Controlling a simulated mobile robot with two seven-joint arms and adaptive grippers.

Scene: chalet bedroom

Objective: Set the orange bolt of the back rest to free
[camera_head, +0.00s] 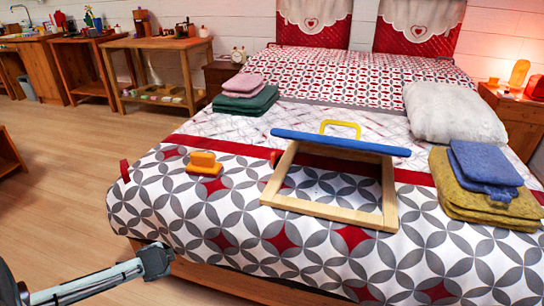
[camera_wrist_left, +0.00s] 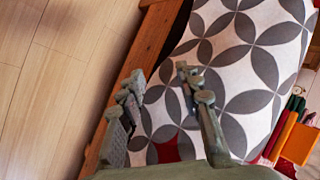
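A wooden frame with a blue bar (camera_head: 340,142) and a yellow handle (camera_head: 340,124) lies on the bed, and seems to be the back rest. A small orange-red knob (camera_head: 275,157) shows at the frame's left side; its setting is too small to tell. A separate orange block with a raised grip (camera_head: 204,163) lies on the bed left of the frame. My left gripper (camera_head: 157,260) is at the bed's front left edge, well short of the frame and block. In the left wrist view its fingers (camera_wrist_left: 160,78) are apart with nothing between them. My right gripper is not in view.
Folded pink and green cloths (camera_head: 246,100) lie left on the bed. A white pillow (camera_head: 452,112) and folded yellow and blue cloths (camera_head: 484,180) lie right. In the left wrist view an orange piece (camera_wrist_left: 299,145) shows at the right edge. The bed front near the gripper is clear.

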